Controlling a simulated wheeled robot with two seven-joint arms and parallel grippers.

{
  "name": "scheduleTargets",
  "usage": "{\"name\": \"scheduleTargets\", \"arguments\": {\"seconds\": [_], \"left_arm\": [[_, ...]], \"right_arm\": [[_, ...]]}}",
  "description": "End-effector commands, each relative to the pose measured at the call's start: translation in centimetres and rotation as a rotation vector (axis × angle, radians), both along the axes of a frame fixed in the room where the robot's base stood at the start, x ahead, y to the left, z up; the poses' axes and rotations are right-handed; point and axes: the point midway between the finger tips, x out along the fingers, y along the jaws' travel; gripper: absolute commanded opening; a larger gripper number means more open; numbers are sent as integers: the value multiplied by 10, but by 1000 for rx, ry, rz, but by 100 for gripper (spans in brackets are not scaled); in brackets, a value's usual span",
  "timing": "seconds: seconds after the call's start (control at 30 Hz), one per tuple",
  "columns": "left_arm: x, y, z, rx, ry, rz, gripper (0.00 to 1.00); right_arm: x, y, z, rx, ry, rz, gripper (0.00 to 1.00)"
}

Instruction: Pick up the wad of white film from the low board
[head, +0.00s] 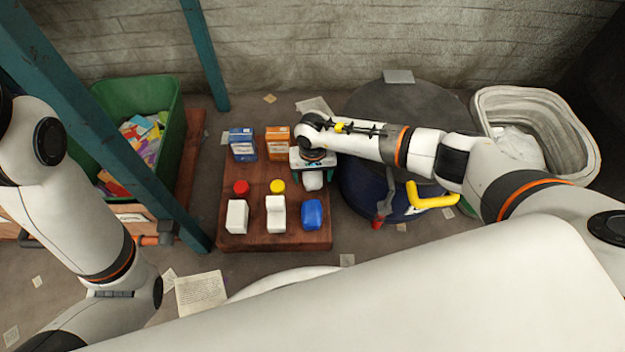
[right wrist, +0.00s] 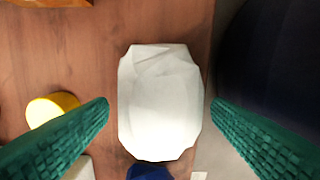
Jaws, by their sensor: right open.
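The wad of white film (head: 313,181) lies on the low wooden board (head: 232,191), near the board's right edge. My right gripper (head: 313,176) is over the wad and hides part of it in the head view. In the right wrist view the wad (right wrist: 160,103) shows as a pale crumpled lump between two green ridged fingertips (right wrist: 160,106). The fingers are open, with a gap on each side of the wad. My left arm shows at the left of the head view, but its gripper is not visible.
The board also holds a blue box (head: 242,145), an orange box (head: 278,143), a red cap (head: 241,188), a yellow cap (head: 277,186), white bottles (head: 237,217) and a blue bottle (head: 312,214). A dark blue drum (head: 362,190) stands close right. A green bin (head: 110,95) and a whitish basket (head: 490,97) flank them.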

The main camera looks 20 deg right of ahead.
Motion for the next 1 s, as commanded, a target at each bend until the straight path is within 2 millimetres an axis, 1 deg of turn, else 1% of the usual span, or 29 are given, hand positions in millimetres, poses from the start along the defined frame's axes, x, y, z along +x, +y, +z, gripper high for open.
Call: {"name": "scheduleTargets", "arguments": {"seconds": [0.03, 0.27, 0.5, 0.57, 0.83, 0.93, 1.0], "left_arm": [[-2, 0, 0, 0, -6, 0, 36], [-2, 0, 1, 0, -6, 0, 36], [-2, 0, 1, 0, -6, 0, 36], [-2, 0, 1, 0, -6, 0, 36], [-2, 0, 2, 0, -6, 0, 36], [-2, 0, 5, 0, -8, -1, 36], [0, 0, 7, -2, -1, -2, 36]], "right_arm": [[0, 0, -3, 1, 0, 0, 73], [0, 0, -2, 1, -1, -1, 73], [0, 0, -2, 1, 0, -1, 34], [0, 0, -2, 1, 0, -1, 26], [0, 0, 0, 1, -1, -1, 26], [1, 0, 6, 1, -1, 0, 26], [1, 0, 13, 1, -1, -1, 26]]}}
